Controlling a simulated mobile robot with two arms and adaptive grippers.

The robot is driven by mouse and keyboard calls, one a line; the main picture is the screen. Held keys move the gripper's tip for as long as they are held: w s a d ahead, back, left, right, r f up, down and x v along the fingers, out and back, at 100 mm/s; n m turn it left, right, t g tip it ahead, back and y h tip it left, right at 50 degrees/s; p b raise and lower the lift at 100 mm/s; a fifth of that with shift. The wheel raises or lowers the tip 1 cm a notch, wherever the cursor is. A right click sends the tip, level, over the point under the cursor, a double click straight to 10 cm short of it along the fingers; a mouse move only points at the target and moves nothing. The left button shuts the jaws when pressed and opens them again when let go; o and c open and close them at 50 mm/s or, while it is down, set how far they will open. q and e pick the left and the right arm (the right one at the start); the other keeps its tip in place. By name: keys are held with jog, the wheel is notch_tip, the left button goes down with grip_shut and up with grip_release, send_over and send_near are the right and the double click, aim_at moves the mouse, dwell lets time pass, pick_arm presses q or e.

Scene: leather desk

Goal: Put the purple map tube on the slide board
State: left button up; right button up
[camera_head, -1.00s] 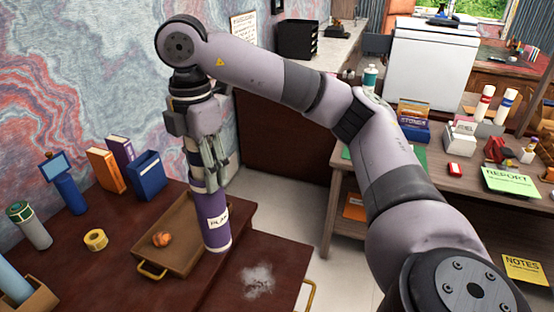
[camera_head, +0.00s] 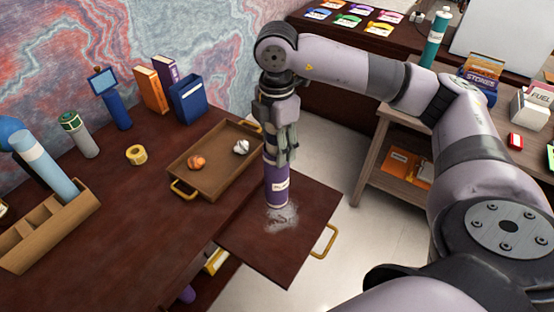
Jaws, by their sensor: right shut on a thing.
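The tube's lower end is over the far part of the board, by a whitish powdery patch (camera_head: 285,219). I cannot tell whether it touches the board. My left gripper is not in view.
A wooden tray (camera_head: 207,190) with an orange lump and a white lump is left of the tube. A yellow tape roll (camera_head: 136,155), a green-capped tube (camera_head: 80,135) and a compartmented wooden holder (camera_head: 45,235) stand further left. The board's near part is clear.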

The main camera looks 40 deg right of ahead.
aim_at(277, 177)
notch_tip(277, 177, down, 6)
jog(key=shift+p, duration=0.4)
jog(key=shift+f, duration=0.1)
jog(key=o, duration=1.5)
